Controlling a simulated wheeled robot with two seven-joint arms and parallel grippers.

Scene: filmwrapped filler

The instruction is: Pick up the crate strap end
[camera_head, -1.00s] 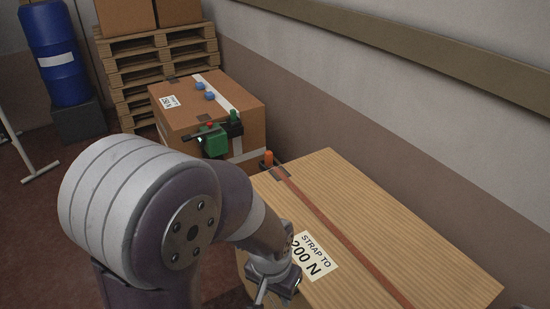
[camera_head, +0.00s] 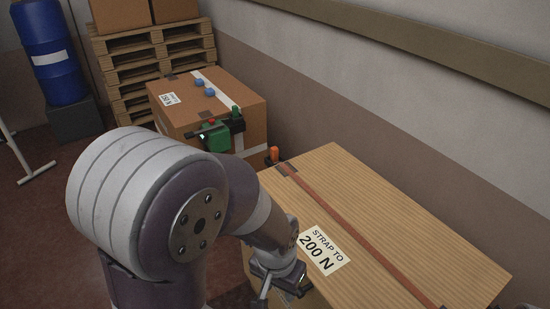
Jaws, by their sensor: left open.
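The wooden crate (camera_head: 415,215) stands at the lower right with a white label (camera_head: 324,250) reading "STRAP TO 200 N". A flat brown strap (camera_head: 340,222) runs lengthwise over its top, from a dark patch (camera_head: 286,170) at the far edge to the near right edge. I cannot make out a loose strap end. My left gripper (camera_head: 282,288) is low beside the crate's left side, near the label, with its jaws open and no object visible between them. My forearm hides much of the crate's left side. My right gripper is out of view.
Pallets (camera_head: 130,65), a blue drum (camera_head: 48,50) and the wall (camera_head: 400,120) lie beyond.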

